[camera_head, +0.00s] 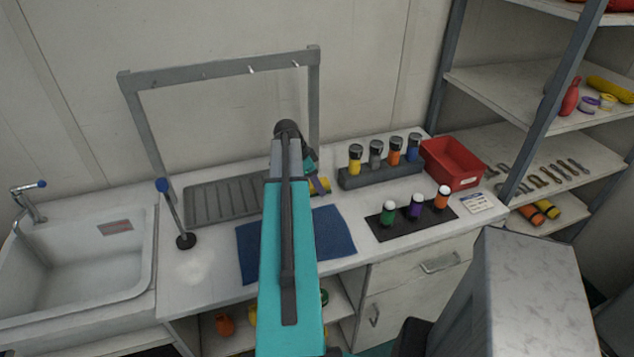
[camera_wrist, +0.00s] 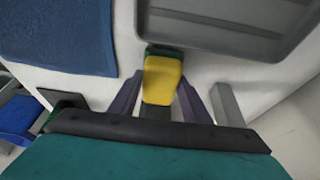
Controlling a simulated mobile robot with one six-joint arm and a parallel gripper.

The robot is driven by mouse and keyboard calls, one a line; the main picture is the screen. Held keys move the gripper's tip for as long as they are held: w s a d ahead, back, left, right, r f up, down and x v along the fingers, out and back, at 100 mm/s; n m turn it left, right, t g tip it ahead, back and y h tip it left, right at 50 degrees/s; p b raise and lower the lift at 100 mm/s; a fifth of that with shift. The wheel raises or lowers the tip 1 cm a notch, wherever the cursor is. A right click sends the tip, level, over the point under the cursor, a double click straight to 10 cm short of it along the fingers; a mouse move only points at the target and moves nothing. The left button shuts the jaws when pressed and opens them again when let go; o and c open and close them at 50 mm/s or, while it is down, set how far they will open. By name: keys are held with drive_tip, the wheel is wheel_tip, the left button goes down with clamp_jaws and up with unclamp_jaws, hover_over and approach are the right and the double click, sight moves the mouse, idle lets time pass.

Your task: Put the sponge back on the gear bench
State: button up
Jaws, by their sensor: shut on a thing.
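The sponge (camera_wrist: 162,80) is yellow with a dark green layer at its far end. It sits between the two purple fingers of my gripper (camera_wrist: 160,96), which is shut on it. In the head view only a bit of the yellow sponge (camera_head: 320,186) shows beside my gripper (camera_head: 314,180); my arm hides part of this area. The gear bench (camera_head: 195,272) has a white top. The sponge is over the bench, between the grey ribbed tray and the blue mat. I cannot tell whether it touches the top.
The grey ribbed tray (camera_head: 222,200) lies behind the blue mat (camera_head: 334,232). A rack of capped cylinders (camera_head: 378,176), a red bin (camera_head: 452,163) and a dark mat (camera_head: 400,228) with three small bottles stand to the right. A sink (camera_head: 80,260) is at the left. A grey frame (camera_head: 220,70) rises behind.

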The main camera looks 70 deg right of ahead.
drive_tip(key=shift+f, duration=0.3)
drive_tip(key=o, duration=1)
drive_tip(key=shift+r, duration=0.3)
drive_tip(key=shift+b+v, duration=2)
drive_tip(key=shift+v, duration=3.9)
